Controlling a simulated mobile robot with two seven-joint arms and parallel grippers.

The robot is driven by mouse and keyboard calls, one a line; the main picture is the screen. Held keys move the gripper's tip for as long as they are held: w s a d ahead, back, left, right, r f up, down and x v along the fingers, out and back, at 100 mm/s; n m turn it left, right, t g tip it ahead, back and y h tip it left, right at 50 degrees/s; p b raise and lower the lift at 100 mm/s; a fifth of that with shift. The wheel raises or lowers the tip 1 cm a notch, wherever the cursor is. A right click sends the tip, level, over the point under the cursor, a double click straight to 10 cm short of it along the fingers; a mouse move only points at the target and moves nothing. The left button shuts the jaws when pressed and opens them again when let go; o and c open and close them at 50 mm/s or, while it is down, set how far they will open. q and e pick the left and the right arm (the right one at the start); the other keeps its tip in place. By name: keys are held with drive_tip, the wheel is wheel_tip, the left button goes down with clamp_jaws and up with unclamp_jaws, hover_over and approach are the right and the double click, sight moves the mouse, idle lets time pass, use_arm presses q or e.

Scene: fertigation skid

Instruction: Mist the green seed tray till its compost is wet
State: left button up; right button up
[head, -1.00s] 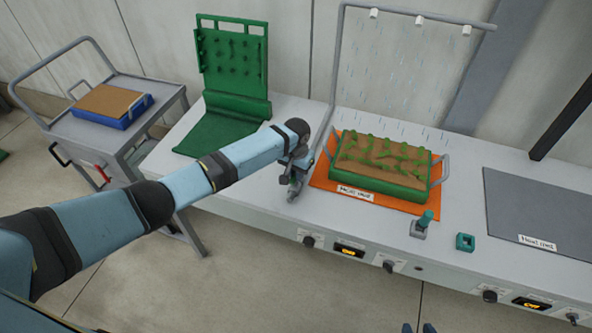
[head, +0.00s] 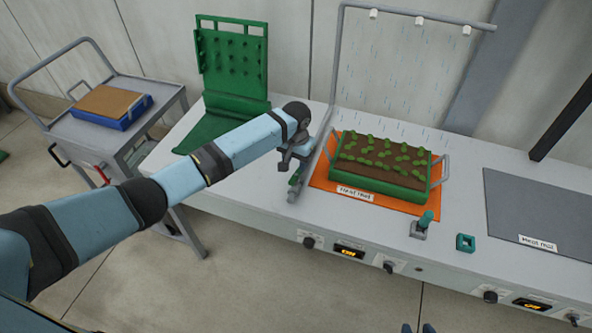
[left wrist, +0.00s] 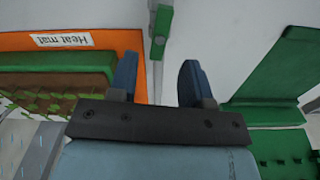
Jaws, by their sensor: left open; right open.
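The green seed tray (head: 385,187) sits on an orange heat mat (head: 322,176). Its compost (head: 375,172) is dark brown, with several upright green seedlings. A grey spray boom (head: 420,14) with white nozzles stands behind it, and thin pale drops show below the nozzles. My left gripper (head: 297,172) is open at the foot of the boom, left of the tray. In the left wrist view, a green handle on a grey post (left wrist: 159,32) lies beyond and between the open fingers (left wrist: 158,75), apart from them. My right gripper's open fingertips (head: 417,328) show at the bottom edge.
A green spiked board (head: 232,60) stands at the bench's left. A trolley (head: 60,125) holds a blue tray (head: 112,118). A teal-topped lever (head: 425,220) and small teal block (head: 465,242) are in front of the tray. A grey mat (head: 530,205) at right is empty.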

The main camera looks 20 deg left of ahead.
sight(296, 176)
use_arm(q)
wheel_tip(296, 176, up, 8)
drive_tip(key=shift+r+b, duration=0.25)
drive_tip(key=shift+b, duration=0.05)
idle(0.3)
drive_tip(key=s+d+f+t+h, duration=0.2)
drive_tip(key=s+d+f+t, duration=0.1)
drive_tip(key=s+f, duration=0.5)
drive_tip(key=s+d+f+t+h, duration=0.2)
drive_tip(key=s+d+f, duration=0.1)
drive_tip(key=s+f, duration=0.55)
drive_tip(key=s+a+t, duration=0.3)
drive_tip(key=s, duration=0.6)
drive_tip(key=s+a+r+t+p, duration=0.1)
drive_tip(key=s+a+t, duration=0.2)
drive_tip(key=s, duration=0.6)
drive_tip(key=shift+s+a+r+m+y, duration=0.2)
drive_tip(key=shift+r+m+y, duration=0.1)
drive_tip(key=shift+m+y, duration=0.1)
